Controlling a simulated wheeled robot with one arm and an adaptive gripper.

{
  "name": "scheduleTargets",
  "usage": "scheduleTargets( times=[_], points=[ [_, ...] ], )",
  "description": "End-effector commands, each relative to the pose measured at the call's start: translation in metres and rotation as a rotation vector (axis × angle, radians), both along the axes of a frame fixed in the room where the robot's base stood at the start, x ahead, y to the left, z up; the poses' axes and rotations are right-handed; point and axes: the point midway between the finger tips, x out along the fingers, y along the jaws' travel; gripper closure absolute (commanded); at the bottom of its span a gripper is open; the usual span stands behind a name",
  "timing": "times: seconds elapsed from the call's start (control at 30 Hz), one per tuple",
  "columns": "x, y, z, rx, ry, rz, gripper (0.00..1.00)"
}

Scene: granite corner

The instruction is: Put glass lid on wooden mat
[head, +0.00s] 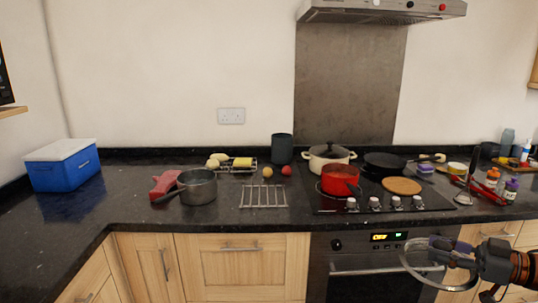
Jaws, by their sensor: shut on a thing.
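The glass lid (424,262) is at the lower right of the head view, a clear disc with a pale metal rim, tilted steeply. My gripper (458,259) is shut on it at its right side and holds it in front of the oven, below the counter top. The round wooden mat (402,186) lies flat on the right part of the black hob, apart from the lid and farther back. The top of the mat looks bare.
A red pot (340,180), a cream lidded pot (328,158) and a black frying pan (385,161) stand around the mat. Bottles (511,188) and red-handled tools (484,188) crowd the counter at right. A wire rack (263,196) lies left of the hob.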

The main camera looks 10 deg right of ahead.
Motion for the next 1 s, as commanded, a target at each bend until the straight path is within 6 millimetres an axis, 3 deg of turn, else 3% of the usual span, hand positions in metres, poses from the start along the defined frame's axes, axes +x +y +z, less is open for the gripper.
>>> scheduleTargets(
  times=[0.57, 0.77, 1.0],
  points=[
    [0.059, 0.03, -0.021, 0.0, 0.0, 0.01, 1.0],
    [0.098, 0.062, -0.04, 0.005, 0.003, 0.02, 1.0],
    [0.145, 0.113, -0.073, 0.002, 0.003, 0.028, 1.0]
  ],
)
